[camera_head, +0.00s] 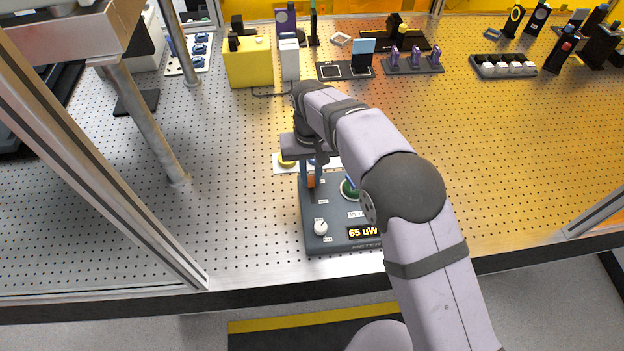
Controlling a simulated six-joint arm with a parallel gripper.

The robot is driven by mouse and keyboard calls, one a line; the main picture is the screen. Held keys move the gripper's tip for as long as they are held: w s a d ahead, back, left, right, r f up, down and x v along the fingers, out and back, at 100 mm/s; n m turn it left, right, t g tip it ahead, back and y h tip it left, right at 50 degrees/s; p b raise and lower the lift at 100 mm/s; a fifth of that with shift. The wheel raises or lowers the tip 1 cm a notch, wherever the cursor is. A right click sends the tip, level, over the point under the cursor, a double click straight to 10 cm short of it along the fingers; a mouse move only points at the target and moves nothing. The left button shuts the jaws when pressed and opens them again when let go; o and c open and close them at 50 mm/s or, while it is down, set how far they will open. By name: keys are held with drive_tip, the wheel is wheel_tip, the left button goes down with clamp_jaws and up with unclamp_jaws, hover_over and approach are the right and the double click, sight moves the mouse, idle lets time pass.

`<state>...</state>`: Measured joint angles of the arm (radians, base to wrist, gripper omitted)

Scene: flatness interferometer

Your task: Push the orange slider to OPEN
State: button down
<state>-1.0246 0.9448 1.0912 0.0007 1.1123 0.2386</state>
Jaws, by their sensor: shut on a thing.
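The orange slider (311,182) shows as a small patch at the upper left of the dark meter box (330,215). My gripper (311,178) points down over it, its fingers on either side of the slider, and is shut on it. The slider's track runs down the box's left side, with small white labels too small to read. My gripper and arm hide part of the box's top and right side.
The box carries a white knob (320,227), a green round button (348,188) and a display (364,232) reading 65 uW. A pale plate with a yellow button (287,160) lies behind. A metal post (150,125) stands left.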

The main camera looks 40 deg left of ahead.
sight(311, 177)
drive_tip(key=shift+w+a+r, duration=0.2)
drive_tip(key=c, duration=1.8)
unclamp_jaws()
drive_tip(key=shift+o, duration=0.6)
drive_tip(key=shift+w+f, duration=0.1)
drive_tip(key=shift+f, duration=0.05)
drive_tip(key=shift+r+b, duration=1.45)
drive_tip(key=shift+r, duration=2.25)
